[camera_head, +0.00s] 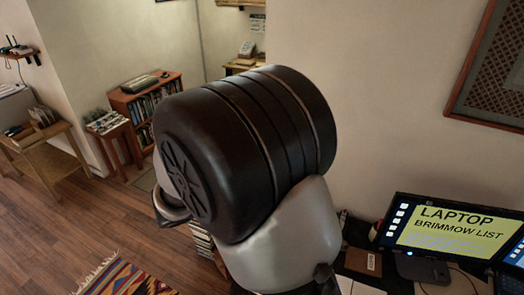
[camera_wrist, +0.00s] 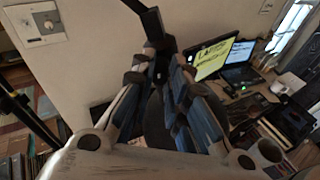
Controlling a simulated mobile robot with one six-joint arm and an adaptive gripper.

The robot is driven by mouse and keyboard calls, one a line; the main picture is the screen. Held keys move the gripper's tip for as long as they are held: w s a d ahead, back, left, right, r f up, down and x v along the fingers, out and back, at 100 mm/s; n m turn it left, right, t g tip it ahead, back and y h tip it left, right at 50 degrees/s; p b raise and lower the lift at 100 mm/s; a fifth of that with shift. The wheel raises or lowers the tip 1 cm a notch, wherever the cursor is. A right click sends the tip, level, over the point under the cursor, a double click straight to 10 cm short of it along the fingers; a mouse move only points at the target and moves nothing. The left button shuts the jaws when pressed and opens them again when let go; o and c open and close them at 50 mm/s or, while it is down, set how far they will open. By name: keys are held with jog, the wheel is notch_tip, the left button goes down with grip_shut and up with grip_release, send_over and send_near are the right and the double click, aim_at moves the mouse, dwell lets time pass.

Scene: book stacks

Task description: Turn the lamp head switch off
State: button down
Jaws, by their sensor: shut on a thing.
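In the wrist view, my gripper (camera_wrist: 160,66) is shut on a dark part at the lower end of a black lamp arm (camera_wrist: 149,22). The lamp arm comes down from the top edge between my two fingers. The fingers hide most of the held part, so the lamp head switch itself cannot be made out. A dark round shape shows below, between the fingers; I cannot tell whether it belongs to the lamp. In the head view, my own arm hides the gripper and the lamp.
A monitor with a yellow screen (camera_head: 448,230) stands on the desk at the right; it also shows in the wrist view (camera_wrist: 214,56), beside a laptop (camera_wrist: 241,52). A white wall plate (camera_wrist: 43,22) is at upper left.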

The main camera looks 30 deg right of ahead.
jog(key=shift+w+r+n+g+p, duration=0.1)
jog(key=shift+r+n+g+p, duration=0.1)
jog(key=shift+n+p, duration=0.65)
jog(key=shift+w+r+n+g+p, duration=0.1)
jog(key=shift+n+g+p, duration=0.2)
jog(key=shift+p, duration=1)
jog(key=shift+f+n, duration=0.15)
jog(key=shift+n, duration=0.1)
jog(key=c, duration=1.5)
grip_release()
jog(key=shift+s+f, duration=0.1)
jog(key=shift+c, duration=0.2)
jog(key=shift+a, duration=0.15)
jog(key=w+v, duration=0.1)
jog(key=v, duration=1)
jog(key=shift+s+a, duration=0.4)
jog(key=shift+s, duration=0.15)
